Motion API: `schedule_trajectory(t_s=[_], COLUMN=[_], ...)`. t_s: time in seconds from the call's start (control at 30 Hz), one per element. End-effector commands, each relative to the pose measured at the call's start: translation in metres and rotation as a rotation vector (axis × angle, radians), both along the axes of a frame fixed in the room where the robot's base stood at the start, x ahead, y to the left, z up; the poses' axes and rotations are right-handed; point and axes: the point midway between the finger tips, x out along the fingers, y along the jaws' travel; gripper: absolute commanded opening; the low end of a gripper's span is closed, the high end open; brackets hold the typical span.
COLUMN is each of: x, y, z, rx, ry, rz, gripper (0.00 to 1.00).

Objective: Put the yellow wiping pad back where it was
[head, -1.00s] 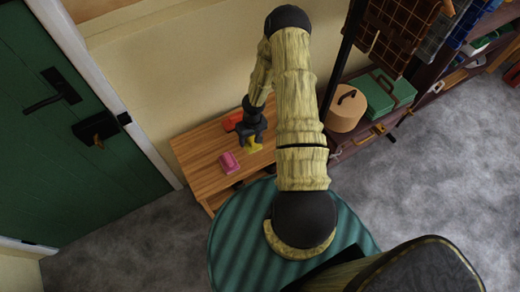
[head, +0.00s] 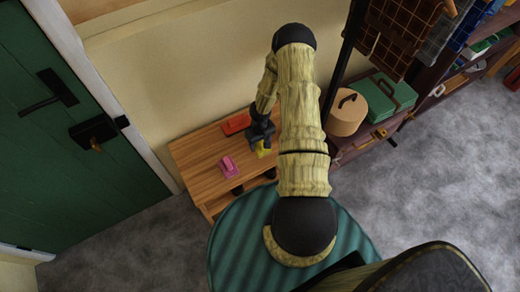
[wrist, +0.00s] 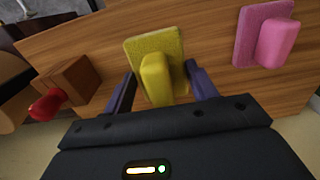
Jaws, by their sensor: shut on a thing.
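The yellow wiping pad (wrist: 152,45) has a flat base and a raised grip. In the head view the pad (head: 263,149) shows as a small yellow patch below my gripper (head: 261,139), over the wooden bench (head: 197,156). The pad is at or just above the bench top; I cannot tell whether it touches. My arm covers the bench's right part in the head view.
A pink pad (head: 228,166) lies on the bench, left of the yellow one; an orange-red item (head: 236,124) lies behind. A brown block with a red knob (wrist: 68,82) stands on the other side. A tan round case (head: 347,112) and green case (head: 380,97) stand on the shelf.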

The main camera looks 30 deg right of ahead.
Motion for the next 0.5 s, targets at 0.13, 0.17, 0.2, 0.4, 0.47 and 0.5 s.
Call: schedule_trajectory(t_s=[0.13,0.17,0.2,0.4,0.47,0.5], x=[0.001,0.001,0.001,0.000,0.000,0.000], y=[0.000,0.000,0.000,0.000,0.000,0.001], z=[-0.007,-0.006,-0.006,-0.010,-0.017,-0.023], rx=[0.000,0.000,0.000,0.000,0.000,0.000], ry=[-0.002,-0.002,-0.002,-0.001,0.001,0.001], rz=[-0.001,-0.001,-0.001,-0.001,0.000,0.002], gripper=[0.39,0.39,0.39,0.39,0.39,0.39])
